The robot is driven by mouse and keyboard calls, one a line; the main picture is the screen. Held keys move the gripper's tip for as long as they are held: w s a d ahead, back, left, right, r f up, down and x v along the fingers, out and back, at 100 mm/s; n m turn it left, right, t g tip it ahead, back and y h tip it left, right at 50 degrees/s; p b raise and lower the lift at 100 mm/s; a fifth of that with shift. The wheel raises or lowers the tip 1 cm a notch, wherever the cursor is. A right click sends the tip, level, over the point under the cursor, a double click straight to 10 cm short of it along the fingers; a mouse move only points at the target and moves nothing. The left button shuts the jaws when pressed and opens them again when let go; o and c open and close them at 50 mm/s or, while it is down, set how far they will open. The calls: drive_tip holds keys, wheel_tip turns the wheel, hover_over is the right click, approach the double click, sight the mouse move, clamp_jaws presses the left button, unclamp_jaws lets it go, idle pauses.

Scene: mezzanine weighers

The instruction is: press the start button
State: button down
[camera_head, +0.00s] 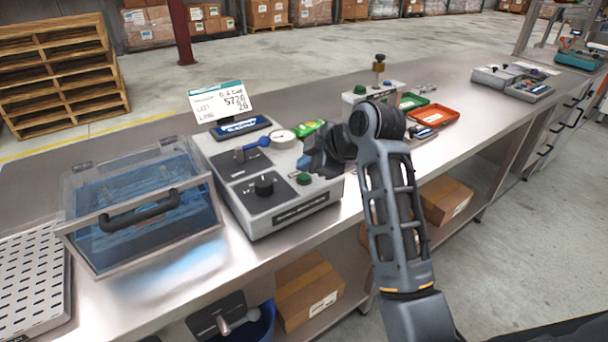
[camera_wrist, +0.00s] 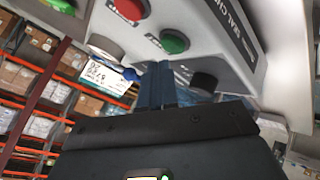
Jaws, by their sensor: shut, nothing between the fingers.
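A grey control unit (camera_head: 290,209) stands on the bench, with a green button (camera_head: 303,179) at its front right and a black knob (camera_head: 264,187) to the left of it. My gripper (camera_head: 305,162) is shut and empty, low over the panel, just behind the green button. In the wrist view, the fingertips (camera_wrist: 159,68) end just below the green button (camera_wrist: 174,41), between it and the black knob (camera_wrist: 204,82). A red button (camera_wrist: 130,9) shows beyond the green one; my gripper hides it in the head view. I cannot tell whether the fingers touch the panel. The button labels are unreadable.
A blue lever (camera_head: 255,143), a round gauge (camera_head: 282,138) and a display sign (camera_head: 221,102) stand on the unit. A clear-lidded box (camera_head: 140,210) is to its left. The bench between the unit and the far devices is mostly clear.

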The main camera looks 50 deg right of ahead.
sight(307, 179)
drive_tip(key=shift+r, duration=0.1)
wheel_tip(307, 179, up, 5)
drive_tip(key=p, duration=0.5)
idle(0.8)
